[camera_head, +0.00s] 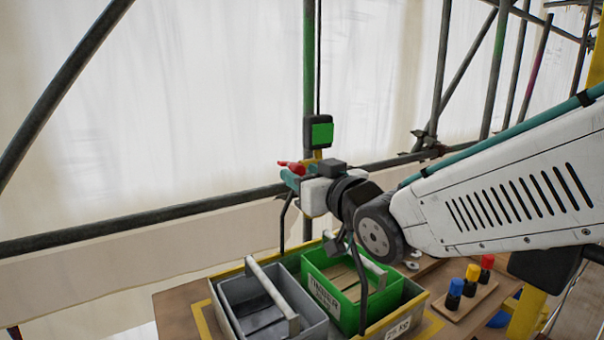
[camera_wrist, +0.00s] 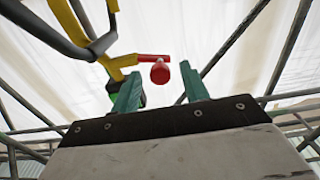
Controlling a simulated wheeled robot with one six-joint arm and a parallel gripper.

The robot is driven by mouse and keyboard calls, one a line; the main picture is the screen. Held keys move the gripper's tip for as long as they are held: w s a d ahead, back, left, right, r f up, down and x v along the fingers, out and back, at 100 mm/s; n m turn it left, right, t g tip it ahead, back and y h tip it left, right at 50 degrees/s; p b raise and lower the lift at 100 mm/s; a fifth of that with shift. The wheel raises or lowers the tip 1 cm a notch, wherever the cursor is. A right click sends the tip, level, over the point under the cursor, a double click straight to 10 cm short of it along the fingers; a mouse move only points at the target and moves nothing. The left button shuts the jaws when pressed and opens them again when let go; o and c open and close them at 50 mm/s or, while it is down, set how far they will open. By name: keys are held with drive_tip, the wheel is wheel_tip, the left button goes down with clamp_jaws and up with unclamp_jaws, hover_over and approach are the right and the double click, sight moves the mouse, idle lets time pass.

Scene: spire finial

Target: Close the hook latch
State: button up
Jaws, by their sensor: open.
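The hook latch shows as a red handle (camera_wrist: 153,59) with a rounded red knob in the wrist view, attached to a yellow bracket (camera_wrist: 118,66). In the head view the red handle (camera_head: 290,165) is small and partly hidden by my gripper. My gripper (camera_wrist: 160,88) has two teal fingers spread apart, open and empty. The red knob appears between the fingertips in the wrist view; I cannot tell whether they touch it. In the head view my gripper (camera_head: 290,177) is right at the red handle. The hook's engagement is not clear to me.
A green-faced box (camera_head: 320,132) is on the upright pole above my gripper. Scaffold tubes (camera_head: 140,220) cross behind. Below stand a grey bin (camera_head: 238,322) and a green bin (camera_head: 314,290) on a table, with several colored pegs (camera_head: 471,272) to the right.

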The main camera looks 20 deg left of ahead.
drive_tip(key=shift+w+a, duration=0.35)
clamp_jaws()
drive_tip(key=shift+f, duration=0.1)
drive_tip(key=w+d+f+n, duration=0.1)
drive_tip(key=f+n, duration=0.1)
drive_tip(key=n, duration=0.8)
drive_tip(key=w+d+f+n, duration=0.1)
drive_tip(key=w+f+n, duration=0.1)
drive_tip(key=n, duration=0.8)
drive_tip(key=shift+d+f+n, duration=0.3)
drive_tip(key=shift+d, duration=0.05)
